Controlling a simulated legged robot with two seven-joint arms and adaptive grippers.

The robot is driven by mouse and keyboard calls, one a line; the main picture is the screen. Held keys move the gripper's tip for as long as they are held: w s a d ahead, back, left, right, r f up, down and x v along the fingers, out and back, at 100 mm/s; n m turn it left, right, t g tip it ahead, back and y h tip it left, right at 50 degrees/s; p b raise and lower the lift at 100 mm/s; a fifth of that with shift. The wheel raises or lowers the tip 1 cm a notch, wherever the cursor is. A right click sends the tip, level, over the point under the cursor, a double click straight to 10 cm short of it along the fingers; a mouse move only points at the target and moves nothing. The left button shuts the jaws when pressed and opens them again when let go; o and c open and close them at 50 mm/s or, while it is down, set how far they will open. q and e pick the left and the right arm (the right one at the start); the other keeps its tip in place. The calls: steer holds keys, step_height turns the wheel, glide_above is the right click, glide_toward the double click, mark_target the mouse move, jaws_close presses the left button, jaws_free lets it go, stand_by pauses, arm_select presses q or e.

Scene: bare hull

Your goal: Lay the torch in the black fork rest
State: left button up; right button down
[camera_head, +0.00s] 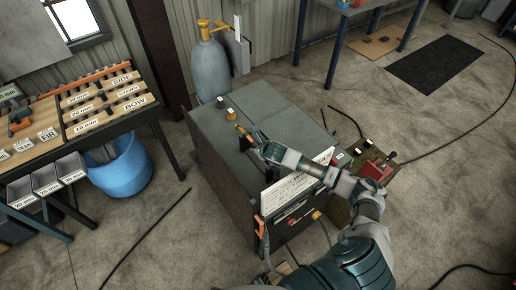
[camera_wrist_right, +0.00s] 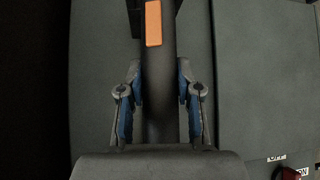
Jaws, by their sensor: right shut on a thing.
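The torch (camera_wrist_right: 158,75) is a dark cylinder with an orange strip along it. It runs lengthwise between the blue-padded fingers of my right gripper (camera_wrist_right: 160,105), which is shut on it. In the head view my right gripper (camera_head: 256,143) is over the top of the grey cabinet (camera_head: 260,100), and the torch's orange part (camera_head: 241,130) shows just beyond it to the left. A black shape at the top of the wrist view borders the torch; I cannot tell if it is the fork rest. I cannot make out the fork rest for certain in the head view. My left gripper is out of view.
Small yellow fittings (camera_head: 230,114) stand on the cabinet top near the torch. A white printed sheet (camera_head: 290,188) is at its front. A grey gas cylinder (camera_head: 210,70) stands behind. A small side stand with a red device (camera_head: 374,168) is at the right. Cables lie on the floor.

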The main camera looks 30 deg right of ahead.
steer(key=c, duration=0.8)
jaws_free()
steer(key=shift+r, duration=0.1)
steer(key=shift+o, duration=0.4)
steer(key=shift+a, duration=0.15)
steer(key=v, duration=1.1)
steer(key=shift+s+a+r, duration=0.1)
steer(key=shift+s+r, duration=0.15)
